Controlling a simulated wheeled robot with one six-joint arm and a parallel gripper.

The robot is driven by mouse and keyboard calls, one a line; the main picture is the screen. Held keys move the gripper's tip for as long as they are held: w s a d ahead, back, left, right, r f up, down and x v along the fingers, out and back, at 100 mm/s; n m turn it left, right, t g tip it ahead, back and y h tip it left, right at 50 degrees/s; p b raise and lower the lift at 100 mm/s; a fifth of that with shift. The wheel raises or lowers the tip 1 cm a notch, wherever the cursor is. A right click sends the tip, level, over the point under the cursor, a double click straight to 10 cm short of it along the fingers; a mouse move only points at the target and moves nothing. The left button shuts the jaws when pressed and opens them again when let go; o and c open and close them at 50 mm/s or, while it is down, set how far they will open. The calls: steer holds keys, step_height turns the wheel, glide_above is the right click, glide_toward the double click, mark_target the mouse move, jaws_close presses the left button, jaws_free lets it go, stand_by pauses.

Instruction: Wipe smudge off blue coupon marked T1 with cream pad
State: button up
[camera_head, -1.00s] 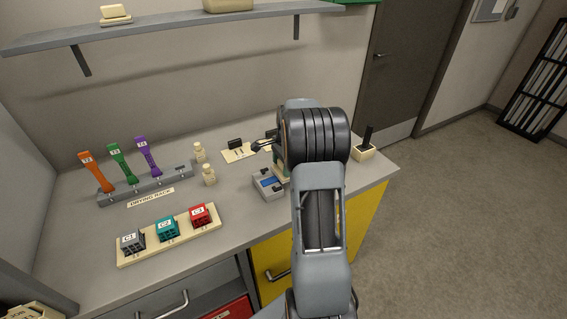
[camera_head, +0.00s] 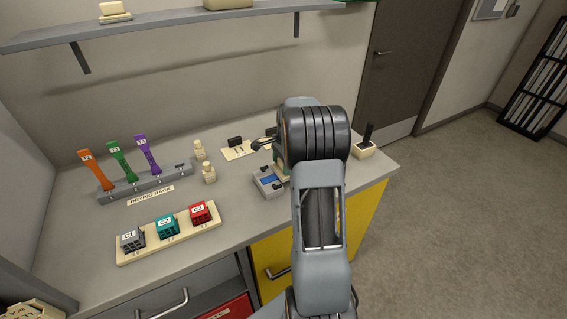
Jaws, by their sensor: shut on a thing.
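The blue coupon (camera_head: 267,181) lies in a small grey holder (camera_head: 265,191) near the front right of the counter. Its right part is covered from view, and its mark and any smudge are too small to read. My gripper (camera_head: 281,168) is at the right side of the holder, mostly hidden behind my arm. It is shut on the cream pad (camera_head: 285,179), of which only a sliver shows, low beside the coupon. I cannot tell whether the pad touches the coupon.
A drying rack (camera_head: 150,183) with orange, green and purple coupons stands at left. A cream board (camera_head: 205,232) in front carries grey, teal and red blocks. Two small bottles (camera_head: 208,174) stand left of the holder. A cream box (camera_head: 364,152) with a dark handle stands at right.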

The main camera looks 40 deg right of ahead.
steer(key=shift+f, duration=0.3)
steer(key=shift+s+d+r, duration=0.1)
steer(key=shift+d, duration=0.55)
steer(key=shift+s+d+p, duration=0.15)
steer(key=shift+d+p, duration=0.25)
steer(key=shift+d, duration=0.55)
steer(key=shift+a, duration=0.15)
steer(key=shift+w+a, duration=0.2)
steer(key=shift+a, duration=1.3)
steer(key=shift+d, duration=0.1)
